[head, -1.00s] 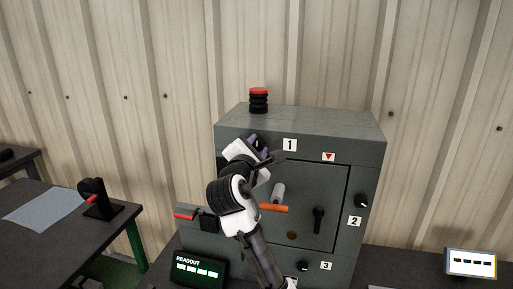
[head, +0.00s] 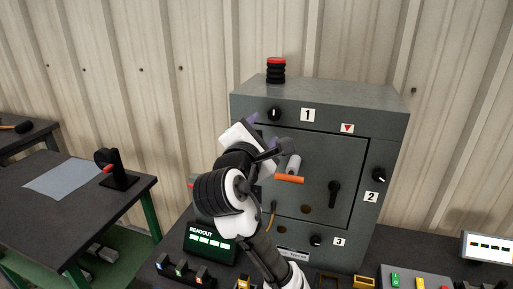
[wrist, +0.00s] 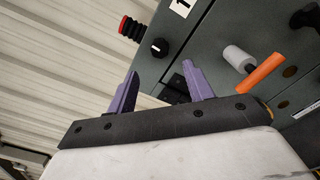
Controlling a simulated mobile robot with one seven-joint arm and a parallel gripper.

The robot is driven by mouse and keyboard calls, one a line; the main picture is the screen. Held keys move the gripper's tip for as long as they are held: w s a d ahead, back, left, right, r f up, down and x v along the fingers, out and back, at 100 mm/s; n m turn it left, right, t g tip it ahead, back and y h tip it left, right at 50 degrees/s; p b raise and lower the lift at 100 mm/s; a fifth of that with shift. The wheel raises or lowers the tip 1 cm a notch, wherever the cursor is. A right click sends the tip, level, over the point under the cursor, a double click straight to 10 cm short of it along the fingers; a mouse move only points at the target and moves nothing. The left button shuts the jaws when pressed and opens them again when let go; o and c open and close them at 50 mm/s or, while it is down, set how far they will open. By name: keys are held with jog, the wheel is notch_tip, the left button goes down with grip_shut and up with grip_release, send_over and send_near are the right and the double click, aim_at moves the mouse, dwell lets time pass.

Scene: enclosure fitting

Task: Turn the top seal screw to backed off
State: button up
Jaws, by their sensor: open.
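The top seal screw (head: 274,114) is a round black knob with a white mark line, on the grey cabinet's (head: 345,103) upper front left of label 1 (head: 307,115). In the head view its line looks about upright. It also shows in the wrist view (wrist: 159,47), beyond the fingertips. My gripper (head: 260,130) is below and left of the knob in the head view. In the wrist view its two purple fingers (wrist: 160,72) are spread with nothing between them, apart from the knob.
The door carries an orange bar (head: 289,178), a light grey cylinder (head: 293,164) and a black handle (head: 334,193). Knobs stand by label 2 (head: 371,197) and label 3 (head: 338,241). A red-topped black stack (head: 276,70) sits on the cabinet. A readout (head: 210,241) stands below left.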

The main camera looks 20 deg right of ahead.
jog(key=shift+b+v, duration=0.3)
jog(key=shift+v, duration=1.8)
